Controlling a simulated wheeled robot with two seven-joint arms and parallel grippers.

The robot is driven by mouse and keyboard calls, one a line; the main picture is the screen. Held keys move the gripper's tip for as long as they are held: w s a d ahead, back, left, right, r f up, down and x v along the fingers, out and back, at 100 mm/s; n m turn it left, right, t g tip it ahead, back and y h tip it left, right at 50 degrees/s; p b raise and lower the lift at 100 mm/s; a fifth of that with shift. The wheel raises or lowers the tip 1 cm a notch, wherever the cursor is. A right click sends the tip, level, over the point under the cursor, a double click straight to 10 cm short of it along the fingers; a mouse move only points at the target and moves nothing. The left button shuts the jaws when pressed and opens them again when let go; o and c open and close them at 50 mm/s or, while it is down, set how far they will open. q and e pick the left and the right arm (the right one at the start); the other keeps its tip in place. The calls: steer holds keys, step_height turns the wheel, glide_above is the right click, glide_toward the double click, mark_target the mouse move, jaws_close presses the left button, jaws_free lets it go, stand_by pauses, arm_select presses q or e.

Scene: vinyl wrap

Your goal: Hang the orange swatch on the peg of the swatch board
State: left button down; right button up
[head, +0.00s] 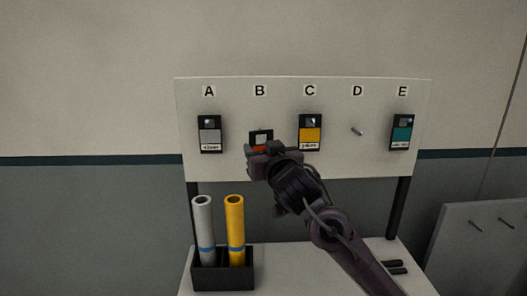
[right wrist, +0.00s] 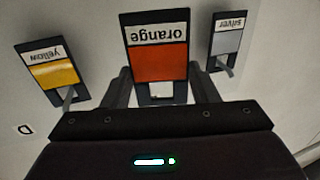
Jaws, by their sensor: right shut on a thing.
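The swatch board (head: 330,165) stands upright, with letters A to E along its top. The orange swatch (head: 259,148) is below letter B, its top lower in the picture than the swatches beside it. My right gripper (head: 261,153) is shut on it. In the right wrist view the orange swatch (right wrist: 160,62) sits upside down between the two fingers (right wrist: 161,85). Its hole shows pale, with no peg visible through it; I cannot tell whether it touches the board. The bare peg (head: 357,131) is under D. My left gripper is not in view.
The silver swatch (head: 209,135) hangs under A, the yellow swatch (head: 310,132) under C and the teal swatch (head: 402,132) under E, with yellow and silver close on either side of my gripper. A black holder (head: 223,275) with two rolls stands on the table below.

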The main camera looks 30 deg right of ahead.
steer(key=shift+w+d+f, duration=0.2)
steer(key=shift+w+d, duration=0.3)
steer(key=shift+w, duration=0.3)
steer(key=shift+w+d+f, duration=0.2)
steer(key=shift+w+d, duration=0.35)
steer(key=shift+w, duration=0.3)
steer(key=shift+w+d+f, duration=0.2)
steer(key=shift+w+d, duration=0.3)
steer(key=shift+w, duration=0.3)
steer(key=o, duration=1.1)
steer(key=b+v, duration=0.2)
steer(key=v, duration=0.5)
steer(key=shift+s, duration=0.4)
